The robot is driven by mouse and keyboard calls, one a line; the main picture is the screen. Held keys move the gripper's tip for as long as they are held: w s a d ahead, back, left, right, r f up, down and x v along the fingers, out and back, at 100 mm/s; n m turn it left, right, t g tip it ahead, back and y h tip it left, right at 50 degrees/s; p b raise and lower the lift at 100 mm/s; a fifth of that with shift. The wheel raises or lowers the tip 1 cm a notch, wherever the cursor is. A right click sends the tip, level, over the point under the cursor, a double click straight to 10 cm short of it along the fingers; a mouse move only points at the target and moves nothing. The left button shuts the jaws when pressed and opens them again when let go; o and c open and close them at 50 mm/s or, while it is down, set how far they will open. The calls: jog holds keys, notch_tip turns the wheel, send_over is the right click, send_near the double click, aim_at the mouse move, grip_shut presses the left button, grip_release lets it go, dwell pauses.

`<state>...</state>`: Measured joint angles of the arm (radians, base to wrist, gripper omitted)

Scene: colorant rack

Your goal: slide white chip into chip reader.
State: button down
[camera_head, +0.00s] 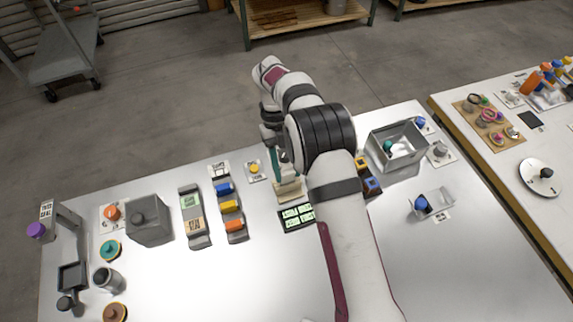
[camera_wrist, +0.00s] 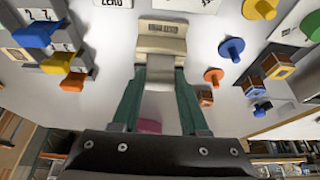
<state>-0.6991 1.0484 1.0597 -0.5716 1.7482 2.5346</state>
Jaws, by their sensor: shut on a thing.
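The chip reader (camera_head: 288,191) is a small beige block on the white table, left of my arm in the head view. In the wrist view the chip reader (camera_wrist: 161,36) lies straight ahead, its labelled face tilted toward the camera. My gripper (camera_wrist: 162,75) has green fingers shut on the pale white chip (camera_wrist: 164,66), right against the reader's near side. I cannot tell how deep the chip sits in the slot. In the head view my gripper (camera_head: 277,178) points down at the reader, and the chip is too small to make out.
A dark panel with green labels (camera_head: 297,217) lies close to the reader. A rack with blue, yellow and orange blocks (camera_head: 231,208) and a yellow button (camera_head: 254,168) stand to the left. A grey open bin (camera_head: 396,153) stands to the right.

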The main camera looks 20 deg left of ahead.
jog(key=shift+f, duration=1.1)
jog(key=shift+c, duration=1.7)
grip_release()
jog(key=v, duration=0.7)
jog(key=shift+r, duration=0.25)
jog(key=shift+w, duration=0.15)
